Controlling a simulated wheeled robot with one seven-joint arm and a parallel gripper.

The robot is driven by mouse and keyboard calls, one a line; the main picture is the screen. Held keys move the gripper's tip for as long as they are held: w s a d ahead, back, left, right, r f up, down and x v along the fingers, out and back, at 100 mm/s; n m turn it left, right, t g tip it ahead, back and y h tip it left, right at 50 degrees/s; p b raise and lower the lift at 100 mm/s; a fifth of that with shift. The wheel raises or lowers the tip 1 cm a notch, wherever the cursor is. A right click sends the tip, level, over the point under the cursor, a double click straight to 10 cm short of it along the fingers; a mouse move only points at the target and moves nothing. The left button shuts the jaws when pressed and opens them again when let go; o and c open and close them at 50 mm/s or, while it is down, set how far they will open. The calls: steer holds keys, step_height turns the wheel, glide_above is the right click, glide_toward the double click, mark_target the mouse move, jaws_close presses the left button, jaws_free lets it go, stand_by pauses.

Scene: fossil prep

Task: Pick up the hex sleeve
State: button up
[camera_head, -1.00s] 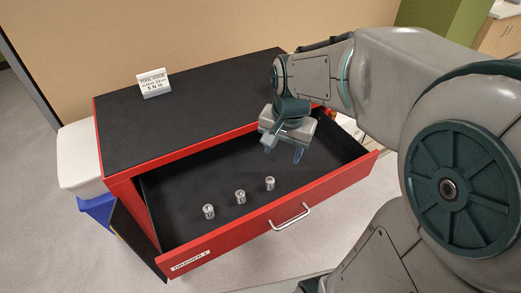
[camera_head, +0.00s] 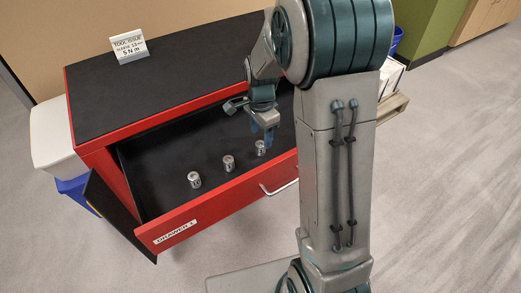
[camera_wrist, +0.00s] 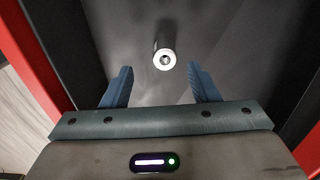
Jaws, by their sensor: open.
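Three small metal sleeves stand in the open drawer, in a slanting row: a left one (camera_head: 194,180), a middle one (camera_head: 228,163) and a right one (camera_head: 261,148). They look alike, and I cannot tell which is the hex sleeve. My gripper (camera_head: 262,130) is open and empty, with its blue fingers pointing down near the right sleeve. In the wrist view one sleeve (camera_wrist: 164,58) shows a round bright end with a dark hole. It lies just beyond my open fingertips (camera_wrist: 160,80), roughly centred between them, not gripped.
The red drawer (camera_head: 215,201) is labelled "DRAWER 1" and has raised walls and a front handle (camera_head: 280,188). The black cabinet top (camera_head: 170,75) carries a small sign (camera_head: 129,46) reading "5 N m". A white bin (camera_head: 52,140) stands at the left.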

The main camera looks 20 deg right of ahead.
mark_target(260, 145)
steer(key=shift+w+f+b, duration=0.2)
steer(key=shift+f+b, duration=0.15)
steer(key=shift+f, duration=1.15)
steer(key=shift+w+f+b, duration=0.15)
steer(key=shift+f+b, duration=0.2)
steer(key=shift+f, duration=1.15)
steer(key=c, duration=1.1)
